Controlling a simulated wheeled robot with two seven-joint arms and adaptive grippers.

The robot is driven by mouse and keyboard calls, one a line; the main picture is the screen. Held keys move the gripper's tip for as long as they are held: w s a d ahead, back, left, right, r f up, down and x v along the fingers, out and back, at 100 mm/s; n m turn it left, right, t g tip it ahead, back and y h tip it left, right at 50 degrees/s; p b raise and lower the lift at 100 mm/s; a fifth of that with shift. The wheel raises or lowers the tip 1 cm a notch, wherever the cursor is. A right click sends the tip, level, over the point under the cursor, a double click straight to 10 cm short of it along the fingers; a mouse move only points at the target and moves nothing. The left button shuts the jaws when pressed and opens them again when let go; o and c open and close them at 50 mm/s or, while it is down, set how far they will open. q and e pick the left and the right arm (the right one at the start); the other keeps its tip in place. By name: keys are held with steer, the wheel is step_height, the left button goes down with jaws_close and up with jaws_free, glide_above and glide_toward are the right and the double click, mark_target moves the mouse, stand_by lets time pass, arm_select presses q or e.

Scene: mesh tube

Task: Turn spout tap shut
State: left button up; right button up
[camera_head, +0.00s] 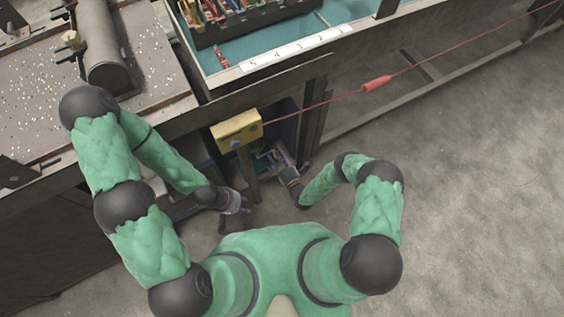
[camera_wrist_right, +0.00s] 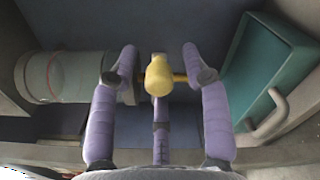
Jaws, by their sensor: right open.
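In the right wrist view, a yellow tap handle (camera_wrist_right: 158,76) sits between the spread purple fingers of my right gripper (camera_wrist_right: 159,62). The fingers stand apart on both sides of it, with gaps visible, and a third purple finger lies below it. A grey-green cylinder (camera_wrist_right: 70,77) lies to the left, its end near the left finger. In the head view, my right gripper (camera_head: 281,163) reaches into the dark space under the bench. My left gripper (camera_head: 240,203) hangs lower and to the left, apart from the tap; its fingers are too small to judge.
A teal open box (camera_wrist_right: 268,70) with a grey handle stands right of the tap. A yellow box (camera_head: 237,130) with a red cord hangs at the bench edge above my grippers. The concrete floor (camera_head: 480,190) at right is clear.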

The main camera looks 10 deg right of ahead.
steer(key=v, duration=1.1)
steer(key=shift+s+d, duration=0.15)
steer(key=shift+s, duration=0.15)
